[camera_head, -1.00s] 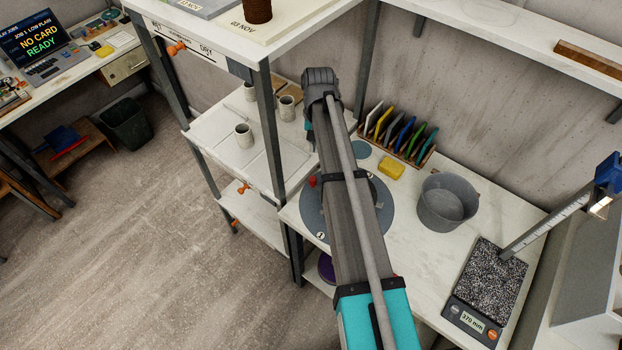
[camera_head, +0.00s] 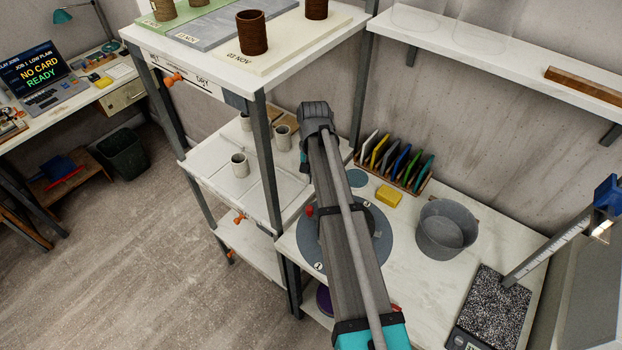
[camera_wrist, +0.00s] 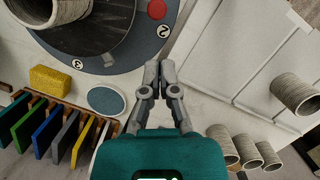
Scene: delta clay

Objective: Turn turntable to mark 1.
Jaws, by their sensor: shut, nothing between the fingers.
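The turntable (camera_head: 383,238) is a round blue-grey disc on the white worktop, partly hidden by my arm in the head view. Its rim carries a numbered mark, seemingly 1 (camera_head: 318,267), at the near left. A red knob (camera_head: 310,210) shows at its left side. In the wrist view the turntable rim (camera_wrist: 122,62) fills the top left, with mark 3 (camera_wrist: 77,64), mark 2 (camera_wrist: 163,31) and the red knob (camera_wrist: 157,9). A ridged grey cylinder (camera_wrist: 50,8) shows over the disc. My gripper (camera_wrist: 160,70) is shut and empty, its tips appearing just outside the rim, near mark 2.
A yellow sponge (camera_head: 388,196), a rack of coloured cards (camera_head: 398,160) and a grey bucket (camera_head: 446,228) stand behind and right of the turntable. Left is a shelf unit with ridged cups (camera_head: 240,165). A shelf post (camera_head: 268,165) stands close to my arm.

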